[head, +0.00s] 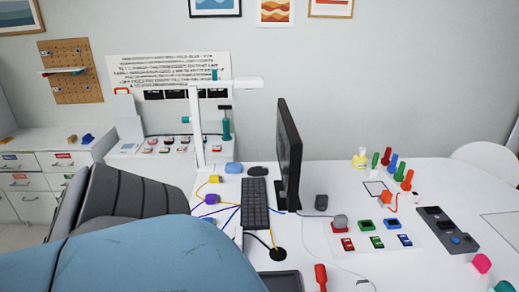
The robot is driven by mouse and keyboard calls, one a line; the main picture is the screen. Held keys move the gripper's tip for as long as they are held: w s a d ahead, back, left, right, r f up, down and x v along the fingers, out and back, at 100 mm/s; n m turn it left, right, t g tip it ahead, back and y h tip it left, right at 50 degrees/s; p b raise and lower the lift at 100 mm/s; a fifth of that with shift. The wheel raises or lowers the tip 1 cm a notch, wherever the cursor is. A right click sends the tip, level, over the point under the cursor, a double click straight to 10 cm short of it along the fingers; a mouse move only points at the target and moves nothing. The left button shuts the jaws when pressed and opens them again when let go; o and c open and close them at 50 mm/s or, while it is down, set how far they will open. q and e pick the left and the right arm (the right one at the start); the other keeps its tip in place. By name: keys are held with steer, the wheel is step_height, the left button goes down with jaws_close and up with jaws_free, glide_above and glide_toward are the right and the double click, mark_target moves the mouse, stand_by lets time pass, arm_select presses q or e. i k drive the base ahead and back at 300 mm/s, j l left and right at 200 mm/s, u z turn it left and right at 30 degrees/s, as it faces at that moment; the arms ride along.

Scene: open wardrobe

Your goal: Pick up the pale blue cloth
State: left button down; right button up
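A small pale blue lump (233,168), which looks like the cloth, lies on the white desk near the foot of the white lamp stand. It is small in the picture, so its folds cannot be made out. Neither my left nor my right gripper can be seen in the head view, and nothing is touching the lump.
A black monitor (289,150) and keyboard (255,204) stand right of the lump, with a dark object (258,170) beside it. The lamp (196,125) rises at its left. Cables lie in front. A large blue and ribbed grey shape hides the lower left.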

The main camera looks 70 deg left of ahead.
mark_target(229, 168)
steer(key=l+u, duration=0.15)
steer(key=u, duration=0.25)
steer(key=k+l+u, duration=0.15)
steer(key=u, duration=0.25)
steer(key=k+u, duration=0.1)
steer(key=u, duration=1.6)
steer(key=i+j+u, duration=0.1)
steer(key=j+u, duration=0.3)
steer(key=i+j+u, duration=0.15)
steer(key=j+u, duration=0.25)
steer(key=i+j+u, duration=0.2)
steer(key=j+u, duration=0.15)
steer(key=i+j+u, duration=0.25)
steer(key=u, duration=0.15)
steer(key=i+z, duration=0.3)
steer(key=z, duration=0.15)
steer(key=i+z, duration=0.25)
steer(key=z, duration=0.25)
steer(key=i+j+z, duration=0.15)
steer(key=i+z, duration=0.15)
steer(key=z, duration=0.15)
steer(key=i+j+z, duration=0.15)
steer(key=i+z, duration=0.35)
steer(key=i+j+z, duration=0.3)
steer(key=z, duration=0.2)
steer(key=i, duration=0.1)
